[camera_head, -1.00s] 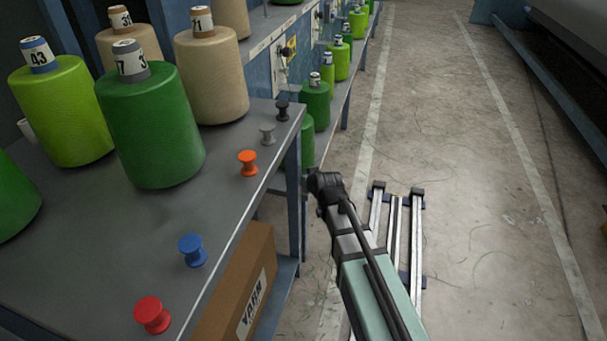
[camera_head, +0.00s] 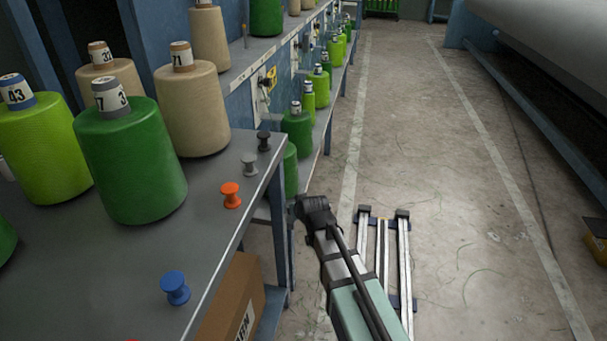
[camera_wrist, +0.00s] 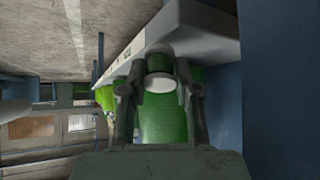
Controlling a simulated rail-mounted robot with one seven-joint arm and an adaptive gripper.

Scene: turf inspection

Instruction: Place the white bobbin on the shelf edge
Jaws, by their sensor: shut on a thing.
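In the wrist view, my gripper (camera_wrist: 160,62) has its two dark fingers closed around a small pale piece, which I take to be the white bobbin (camera_wrist: 160,83). Its white round face shows between the fingers, and the fingers hide its sides. A green yarn cone (camera_wrist: 163,120) shows behind it. The grey shelf (camera_wrist: 205,30) lies just past the fingertips; I cannot tell whether the bobbin touches it. In the head view, my gripper and the white bobbin are hidden. The near grey shelf (camera_head: 120,265) shows there, with its edge running beside my arm.
Blue (camera_head: 175,288), orange (camera_head: 231,195), grey (camera_head: 250,164) and black (camera_head: 264,140) bobbins stand along the near shelf's edge. Large yarn cones (camera_head: 130,165) stand behind them. A cardboard box (camera_head: 232,300) sits below. The aisle floor (camera_head: 450,150) to the right is mostly clear.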

